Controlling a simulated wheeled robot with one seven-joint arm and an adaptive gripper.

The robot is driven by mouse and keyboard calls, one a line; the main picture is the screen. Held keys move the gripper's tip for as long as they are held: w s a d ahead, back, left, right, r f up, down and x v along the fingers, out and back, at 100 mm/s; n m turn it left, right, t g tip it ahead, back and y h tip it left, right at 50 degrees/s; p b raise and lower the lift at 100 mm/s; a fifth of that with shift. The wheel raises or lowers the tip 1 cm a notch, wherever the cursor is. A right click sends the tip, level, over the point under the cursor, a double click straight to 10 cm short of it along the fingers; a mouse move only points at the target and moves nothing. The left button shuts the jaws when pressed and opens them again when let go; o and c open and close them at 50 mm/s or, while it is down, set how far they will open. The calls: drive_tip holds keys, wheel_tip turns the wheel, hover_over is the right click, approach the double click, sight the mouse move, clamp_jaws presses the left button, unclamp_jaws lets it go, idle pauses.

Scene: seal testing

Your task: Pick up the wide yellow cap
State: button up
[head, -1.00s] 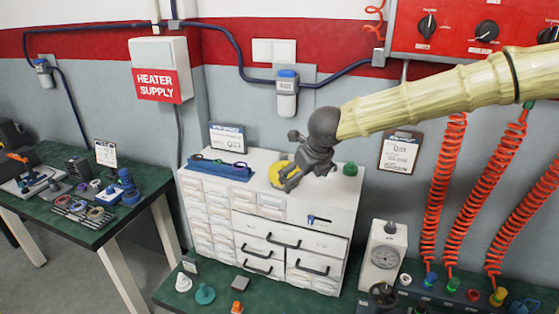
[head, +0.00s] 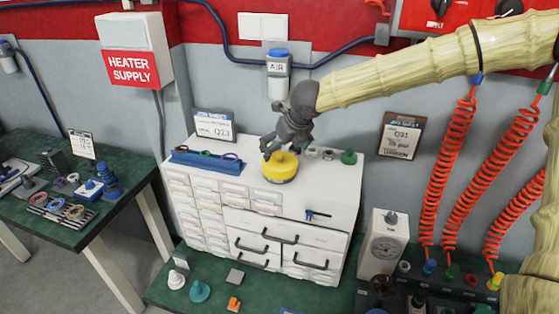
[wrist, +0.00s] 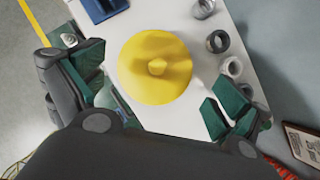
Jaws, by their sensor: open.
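The wide yellow cap (head: 281,168) sits on top of the white drawer cabinet (head: 340,185). It is a round disc with a small knob at its centre, and it also shows in the wrist view (wrist: 155,68). My gripper (head: 272,148) is above the cap, at its back side in the head view. In the wrist view my gripper (wrist: 158,100) has its green-padded fingers spread apart, with the cap ahead of and between them. Nothing is held. I cannot tell the exact height gap between the fingertips and the cap.
A blue rack with rings (head: 206,162) lies left of the cap on the cabinet. Several small grey rings (wrist: 218,41) and a green cap (head: 349,157) stand to its right. A sign (head: 213,125) stands at the back. The cabinet's front right top is clear.

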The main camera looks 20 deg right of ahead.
sight(280, 156)
drive_tip(key=shift+s, duration=0.15)
drive_tip(key=shift+p+x, duration=1.25)
drive_tip(key=shift+x, duration=1.4)
drive_tip(key=shift+s, duration=0.1)
drive_tip(key=c, duration=0.6)
